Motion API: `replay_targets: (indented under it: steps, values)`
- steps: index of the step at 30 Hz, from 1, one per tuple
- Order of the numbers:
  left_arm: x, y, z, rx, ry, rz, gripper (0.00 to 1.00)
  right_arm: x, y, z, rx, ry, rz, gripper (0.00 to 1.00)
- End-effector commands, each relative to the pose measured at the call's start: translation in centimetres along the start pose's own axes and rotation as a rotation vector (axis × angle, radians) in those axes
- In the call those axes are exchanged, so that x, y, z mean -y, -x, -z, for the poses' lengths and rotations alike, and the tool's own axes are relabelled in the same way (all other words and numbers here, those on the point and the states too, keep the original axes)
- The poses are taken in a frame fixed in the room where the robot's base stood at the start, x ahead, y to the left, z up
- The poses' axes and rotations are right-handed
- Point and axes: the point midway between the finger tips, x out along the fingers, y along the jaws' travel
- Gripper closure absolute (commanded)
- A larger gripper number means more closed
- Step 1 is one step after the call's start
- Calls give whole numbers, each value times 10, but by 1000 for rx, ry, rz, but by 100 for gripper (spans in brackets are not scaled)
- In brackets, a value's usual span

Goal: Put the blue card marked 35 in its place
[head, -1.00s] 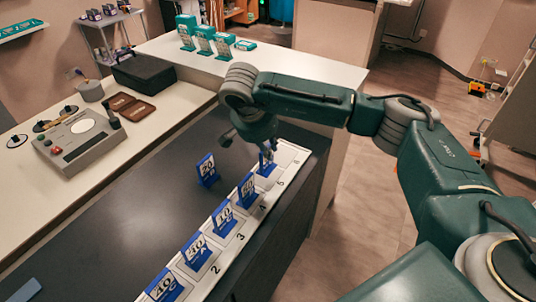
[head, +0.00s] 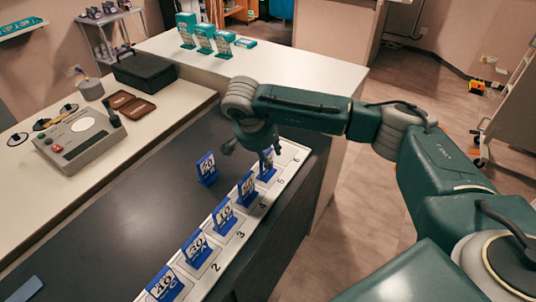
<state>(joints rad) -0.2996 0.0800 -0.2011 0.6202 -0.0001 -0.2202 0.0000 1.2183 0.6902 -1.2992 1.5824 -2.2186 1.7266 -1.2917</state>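A blue card (head: 267,173) stands upright in the strip place numbered 5, partly hidden by my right gripper; its number is too covered to read. My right gripper (head: 270,155) is just above and at the top of this card, its fingers seeming apart. Other blue number cards stand on the pale numbered strip (head: 289,157): one each at places 4 (head: 246,189), 3 (head: 224,217), 2 (head: 196,247) and the nearest place (head: 165,285). Another blue card (head: 207,169) stands on the dark counter left of the strip. Place 6 is bare. My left gripper is not in view.
The dark counter (head: 110,225) is largely clear left of the strip. A grey device (head: 80,140), a brown tray (head: 132,106) and a black case (head: 144,71) are on the white counter. Green cards (head: 204,38) stand at the back.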

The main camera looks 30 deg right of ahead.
Motion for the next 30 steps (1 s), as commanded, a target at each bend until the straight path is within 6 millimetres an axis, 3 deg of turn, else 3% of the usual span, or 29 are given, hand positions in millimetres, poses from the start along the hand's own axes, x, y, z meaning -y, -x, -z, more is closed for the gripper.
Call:
replay_targets:
  steps: [5,12,18,24,30]
  values:
    - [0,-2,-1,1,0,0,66,2,21,1,-2,-1,5,66]
    - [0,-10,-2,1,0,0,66,2,73,1,-1,0,6,66]
    - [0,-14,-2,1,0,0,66,1,107,1,-1,0,3,66]
    - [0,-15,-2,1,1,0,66,0,122,1,0,0,0,66]
    - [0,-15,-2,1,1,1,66,0,123,1,0,0,0,66]
